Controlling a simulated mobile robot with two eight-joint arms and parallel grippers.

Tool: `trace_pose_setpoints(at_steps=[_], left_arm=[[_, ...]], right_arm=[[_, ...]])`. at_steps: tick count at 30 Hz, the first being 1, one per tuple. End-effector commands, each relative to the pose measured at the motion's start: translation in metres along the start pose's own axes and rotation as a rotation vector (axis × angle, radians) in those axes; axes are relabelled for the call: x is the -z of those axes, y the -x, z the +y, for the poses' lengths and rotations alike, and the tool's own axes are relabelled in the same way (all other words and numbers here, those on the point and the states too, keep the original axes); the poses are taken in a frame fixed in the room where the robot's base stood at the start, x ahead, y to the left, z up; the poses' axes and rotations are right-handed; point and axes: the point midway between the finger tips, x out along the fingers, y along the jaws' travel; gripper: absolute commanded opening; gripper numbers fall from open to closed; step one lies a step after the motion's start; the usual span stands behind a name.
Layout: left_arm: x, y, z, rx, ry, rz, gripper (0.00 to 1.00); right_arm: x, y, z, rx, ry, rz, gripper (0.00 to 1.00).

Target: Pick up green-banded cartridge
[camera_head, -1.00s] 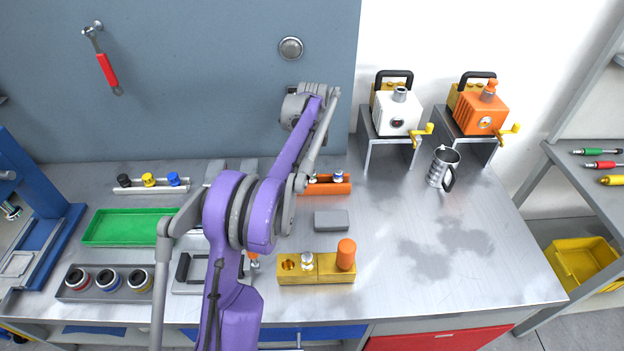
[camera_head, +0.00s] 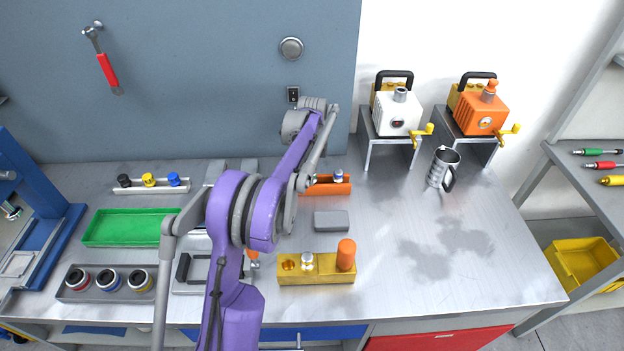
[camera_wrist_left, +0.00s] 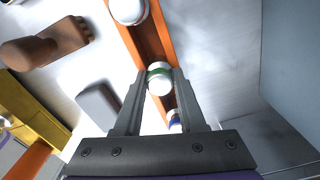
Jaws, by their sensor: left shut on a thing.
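The green-banded cartridge (camera_wrist_left: 160,80) is white with a green ring. It stands between the fingertips of my left gripper (camera_wrist_left: 160,76) in the left wrist view, and the gripper is shut on it. The cartridge is over or in the orange rack (camera_wrist_left: 150,40); I cannot tell whether it is lifted. In the head view the rack (camera_head: 328,188) is on the bench, partly behind my purple arm, which hides the green-banded cartridge. My right gripper is not in view.
A red-banded cartridge (camera_wrist_left: 129,10) and a blue-banded one (camera_wrist_left: 175,119) share the rack. A grey block (camera_head: 331,221) and a yellow holder (camera_head: 318,269) lie nearer. A green tray (camera_head: 125,228) is left. A steel mug (camera_head: 440,168) is right; the bench's right front is clear.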

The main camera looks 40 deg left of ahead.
Motion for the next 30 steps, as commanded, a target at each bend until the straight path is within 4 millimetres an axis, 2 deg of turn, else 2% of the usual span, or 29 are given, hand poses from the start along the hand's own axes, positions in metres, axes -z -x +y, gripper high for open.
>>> trace_pose_setpoints(at_steps=[8, 11, 22, 25, 30], left_arm=[[0.000, 0.001, 0.000, 0.000, 0.000, 0.000, 0.00], [0.000, 0.009, 0.000, 0.000, 0.000, 0.000, 0.00], [0.000, 0.079, 0.000, 0.000, 0.000, 0.000, 0.00], [0.000, 0.092, 0.000, 0.000, 0.000, 0.000, 0.00], [0.000, 0.101, 0.000, 0.000, 0.000, 0.000, 0.00]], right_arm=[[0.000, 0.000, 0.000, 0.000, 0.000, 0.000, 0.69], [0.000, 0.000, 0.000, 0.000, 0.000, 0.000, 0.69], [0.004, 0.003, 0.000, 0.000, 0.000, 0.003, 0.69], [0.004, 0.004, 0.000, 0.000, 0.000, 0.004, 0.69], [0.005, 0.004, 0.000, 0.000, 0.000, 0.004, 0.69]])
